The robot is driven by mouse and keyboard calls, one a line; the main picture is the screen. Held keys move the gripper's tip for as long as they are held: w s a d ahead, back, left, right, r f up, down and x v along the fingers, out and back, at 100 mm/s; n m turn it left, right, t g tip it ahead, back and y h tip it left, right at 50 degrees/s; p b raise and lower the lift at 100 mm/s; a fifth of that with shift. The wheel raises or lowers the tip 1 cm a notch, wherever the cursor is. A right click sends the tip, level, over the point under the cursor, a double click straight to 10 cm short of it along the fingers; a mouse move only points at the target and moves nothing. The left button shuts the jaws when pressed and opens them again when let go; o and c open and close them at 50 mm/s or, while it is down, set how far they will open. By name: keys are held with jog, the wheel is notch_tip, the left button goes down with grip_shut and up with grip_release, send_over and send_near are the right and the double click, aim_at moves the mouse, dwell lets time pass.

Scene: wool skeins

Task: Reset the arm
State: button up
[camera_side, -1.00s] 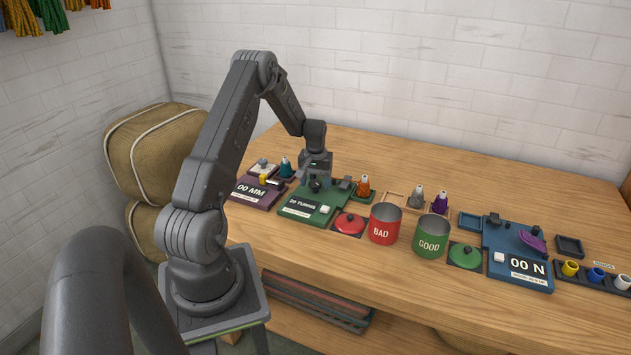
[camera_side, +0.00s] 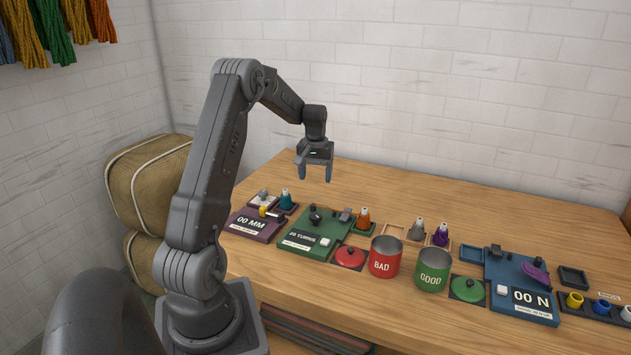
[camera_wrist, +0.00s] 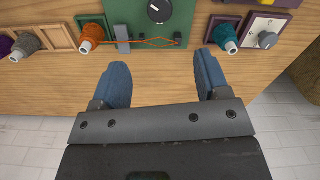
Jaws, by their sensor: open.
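An orange strand (camera_wrist: 135,41) runs from the orange skein cone (camera_wrist: 91,35) across to that station's right side.
The purple station (camera_side: 256,224) and teal cone (camera_side: 286,198) stand left. The red BAD can (camera_side: 386,258), green GOOD can (camera_side: 432,270) and blue station (camera_side: 520,280) stand right. The table's back strip (camera_side: 400,190) is clear.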

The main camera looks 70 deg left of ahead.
dwell(0.3)
jog(key=d+r+m+t, duration=0.1)
jog(key=d+r+m, duration=0.1)
jog(key=d+r, duration=0.45)
jog(key=d+r+m+t+y, duration=0.1)
jog(key=d+r+m, duration=0.15)
jog(key=d, duration=0.65)
jog(key=d+r+m, duration=0.1)
jog(key=d+r, duration=0.4)
jog(key=d, duration=0.3)
jog(key=s+d+m+t+h, duration=0.1)
jog(key=s+d+m+t, duration=0.2)
jog(key=s+d, duration=1.1)
jog(key=d+m, duration=0.2)
jog(key=shift+s+d+r+m+t, duration=0.15)
jog(key=shift+d+r+m+t, duration=0.15)
jog(key=shift+d+m, duration=0.1)
